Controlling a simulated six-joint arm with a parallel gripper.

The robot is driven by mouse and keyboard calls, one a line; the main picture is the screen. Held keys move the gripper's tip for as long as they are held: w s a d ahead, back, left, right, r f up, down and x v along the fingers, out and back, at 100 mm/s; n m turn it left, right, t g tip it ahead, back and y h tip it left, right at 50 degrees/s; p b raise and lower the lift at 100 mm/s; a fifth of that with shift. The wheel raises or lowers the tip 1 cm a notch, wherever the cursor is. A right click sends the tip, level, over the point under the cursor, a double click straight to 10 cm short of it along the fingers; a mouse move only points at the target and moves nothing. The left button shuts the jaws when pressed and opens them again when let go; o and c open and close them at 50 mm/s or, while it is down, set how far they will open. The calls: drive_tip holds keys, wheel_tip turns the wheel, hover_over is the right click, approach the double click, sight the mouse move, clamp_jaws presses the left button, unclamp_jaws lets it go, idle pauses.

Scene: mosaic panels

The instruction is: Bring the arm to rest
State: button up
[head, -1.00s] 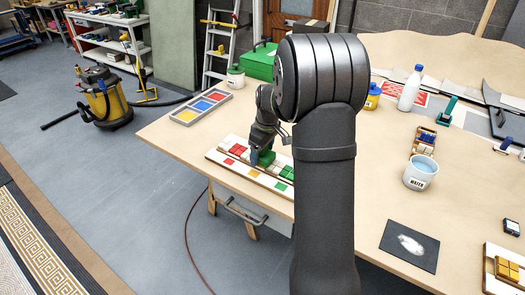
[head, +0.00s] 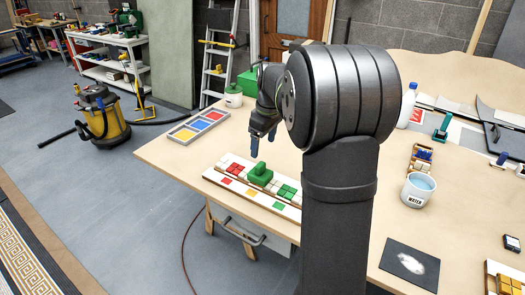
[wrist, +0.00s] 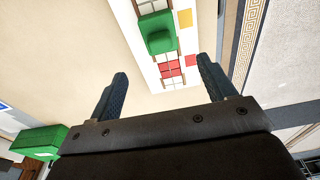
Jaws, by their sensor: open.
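My gripper (head: 263,145) is open and empty, raised above the table behind the mosaic panel in the head view. Its two dark fingers (wrist: 161,90) stand wide apart in the wrist view. The white mosaic panel (head: 221,183) lies near the table's front edge with red, white and green tiles on it. A green block (head: 260,175) sits on the panel, apart from my fingers; it also shows in the wrist view (wrist: 157,34). My arm hides part of the table in the head view.
A grey tray (head: 183,138) with coloured squares lies at the table's left. A green box (head: 246,82) stands at the back. A water bucket (head: 417,190), a tray of blocks (head: 421,157) and a dark mat (head: 408,264) are on the right. The wooden table (head: 175,157) has bare room around the panel.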

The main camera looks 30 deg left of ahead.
sight(259, 164)
idle(0.4)
drive_tip(key=f, duration=0.3)
drive_tip(key=a+f, duration=0.1)
drive_tip(key=f, duration=0.7)
drive_tip(key=shift+a+f, duration=0.2)
drive_tip(key=shift+f, duration=0.05)
drive_tip(key=shift+a, duration=0.1)
drive_tip(key=shift+r, duration=1.85)
drive_tip(key=shift+f, duration=0.1)
